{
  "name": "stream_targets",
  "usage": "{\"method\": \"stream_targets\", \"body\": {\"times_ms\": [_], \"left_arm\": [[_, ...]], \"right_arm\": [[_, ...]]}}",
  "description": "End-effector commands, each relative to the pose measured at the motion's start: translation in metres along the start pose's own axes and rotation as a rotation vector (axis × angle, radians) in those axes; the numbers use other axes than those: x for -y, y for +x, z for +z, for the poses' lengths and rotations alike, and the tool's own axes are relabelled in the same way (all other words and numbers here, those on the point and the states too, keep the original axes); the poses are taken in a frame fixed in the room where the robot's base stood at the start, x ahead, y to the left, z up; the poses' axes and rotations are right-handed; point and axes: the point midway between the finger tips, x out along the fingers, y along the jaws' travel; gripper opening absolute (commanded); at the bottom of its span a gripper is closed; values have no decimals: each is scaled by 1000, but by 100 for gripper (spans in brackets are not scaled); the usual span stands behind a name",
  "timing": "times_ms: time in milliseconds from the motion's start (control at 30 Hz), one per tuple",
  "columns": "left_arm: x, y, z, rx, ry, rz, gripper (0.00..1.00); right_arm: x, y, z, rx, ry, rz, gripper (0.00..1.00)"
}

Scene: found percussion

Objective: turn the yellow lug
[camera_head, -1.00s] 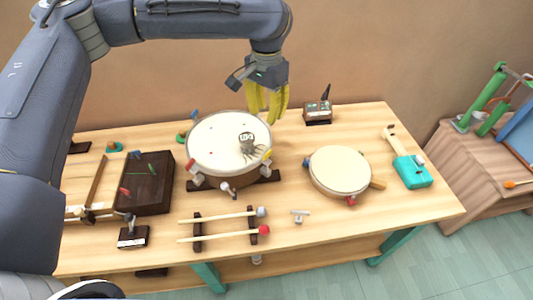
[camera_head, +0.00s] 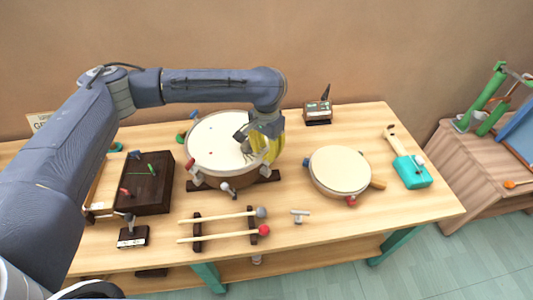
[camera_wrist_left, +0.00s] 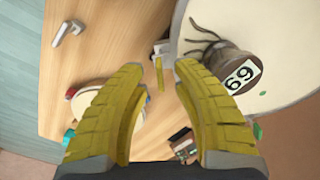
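The big drum (camera_head: 212,145) stands on the table with coloured lugs round its rim. The yellow lug (camera_wrist_left: 159,73) shows in the left wrist view as a thin upright yellow bar beside the drum's rim, in the gap between my fingertips. In the head view my gripper hides it. My left gripper (camera_head: 264,157) is over the drum's right edge, pointing down. In the wrist view its yellow fingers (camera_wrist_left: 159,70) are apart, one on each side of the lug; I cannot tell whether either touches it. My right gripper is not in view.
A brown weight (camera_wrist_left: 234,72) marked 69 lies on the drumhead close to one finger. A smaller drum (camera_head: 340,170) stands to the right. Mallets (camera_head: 222,217) on a rack and a silver T-shaped key (camera_head: 299,213) lie in front. A small box (camera_head: 318,113) stands behind.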

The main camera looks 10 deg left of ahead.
Motion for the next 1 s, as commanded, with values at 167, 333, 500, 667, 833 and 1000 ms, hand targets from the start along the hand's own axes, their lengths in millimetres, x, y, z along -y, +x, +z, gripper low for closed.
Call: {"method": "stream_targets", "body": {"times_ms": [167,333,500,667,833,1000], "left_arm": [[0,12,0,1,0,0,28],[0,15,0,0,-1,-1,28],[0,15,0,-1,0,-1,28],[0,15,0,0,0,-1,23],[0,15,0,0,-1,-1,3],[0,15,0,0,-1,-1,0]], "right_arm": [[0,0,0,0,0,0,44],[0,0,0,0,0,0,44],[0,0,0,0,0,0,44],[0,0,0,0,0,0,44],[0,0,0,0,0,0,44],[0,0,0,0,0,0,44]]}}
